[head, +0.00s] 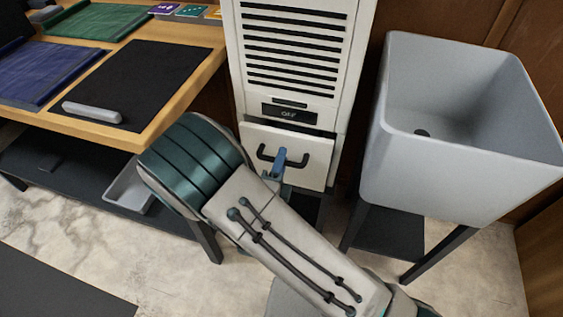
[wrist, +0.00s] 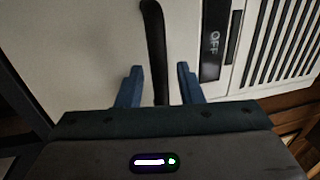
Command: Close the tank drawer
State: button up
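The tank drawer (head: 314,172) is the pale front panel low on the white dehumidifier-like cabinet (head: 293,15). A dark gap shows along its top, and the panel seems to stand a little out from the body. Its black curved handle (head: 300,158) also shows in the wrist view (wrist: 153,40). My gripper (head: 281,156) is at the middle of the handle. In the wrist view its two blue fingers (wrist: 158,82) are apart, one on each side of the handle bar, with gaps between. Contact with the bar cannot be made out.
An OFF display (head: 288,113) sits above the drawer, below a slatted grille. A grey sink tub (head: 450,160) on dark legs stands close at the right. A wooden workbench (head: 160,120) with mats stands at the left, a grey tray (head: 125,192) on its lower shelf.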

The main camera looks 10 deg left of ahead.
jog(key=shift+w, duration=0.2)
jog(key=shift+c, duration=0.2)
grip_shut()
jog(key=x, duration=0.1)
jog(key=p+x, duration=0.2)
jog(key=x, duration=0.1)
jog(key=shift+f, duration=0.3)
jog(key=shift+o, duration=0.2)
grip_release()
jog(key=shift+w+d, duration=0.1)
jog(key=shift+d, duration=0.05)
